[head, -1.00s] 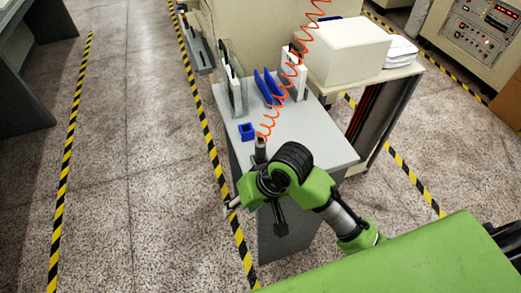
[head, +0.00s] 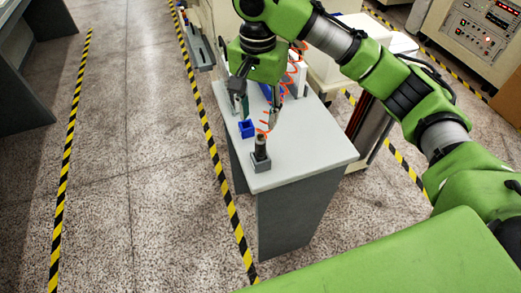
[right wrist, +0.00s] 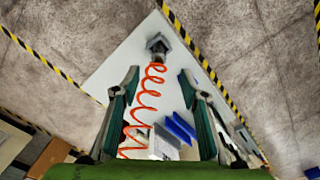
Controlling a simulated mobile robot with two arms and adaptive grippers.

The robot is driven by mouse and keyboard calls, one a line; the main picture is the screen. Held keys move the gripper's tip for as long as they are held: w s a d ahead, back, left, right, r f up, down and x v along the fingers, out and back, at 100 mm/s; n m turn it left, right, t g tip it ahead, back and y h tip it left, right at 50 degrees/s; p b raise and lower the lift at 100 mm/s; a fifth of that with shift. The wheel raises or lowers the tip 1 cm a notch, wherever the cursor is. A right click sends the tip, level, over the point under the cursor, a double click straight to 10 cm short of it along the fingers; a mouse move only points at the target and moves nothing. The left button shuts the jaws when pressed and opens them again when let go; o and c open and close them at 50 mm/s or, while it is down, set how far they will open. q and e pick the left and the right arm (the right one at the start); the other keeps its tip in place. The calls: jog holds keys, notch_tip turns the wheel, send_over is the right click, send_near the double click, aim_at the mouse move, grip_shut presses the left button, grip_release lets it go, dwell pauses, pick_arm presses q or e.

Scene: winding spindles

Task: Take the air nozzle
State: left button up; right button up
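The air nozzle (head: 260,146) stands upright in a dark grey holder (head: 260,162) near the left edge of the small grey table. In the right wrist view, the nozzle (right wrist: 158,46) is seen from above, beyond my fingertips, with the orange coiled hose (right wrist: 147,95) running from it between my fingers. My right gripper (head: 257,108) is open and empty above the table, its fingers pointing down. It also shows open in the right wrist view (right wrist: 160,76), apart from the nozzle. My right arm hides part of the hose in the head view. My left gripper is not in view.
A small blue open box (head: 246,129) is on the table (head: 315,150) behind the nozzle. Blue parts (right wrist: 180,130) and upright panels stand at the table's back. A white box (head: 340,68) is on a neighbouring bench. The table's front right is clear.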

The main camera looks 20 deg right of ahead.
aim_at(260, 148)
notch_tip(260, 148, down, 8)
jog(key=shift+f+p, duration=0.15)
jog(key=shift+p, duration=0.25)
jog(key=shift+w+d+f+p, duration=0.15)
jog(key=shift+f+p, duration=0.3)
jog(key=shift+f, duration=0.9)
jog(key=shift+s+d+f+p, duration=0.1)
jog(key=shift+f+p, duration=0.3)
jog(key=shift+f, duration=0.95)
jog(key=shift+w, duration=0.1)
grip_shut()
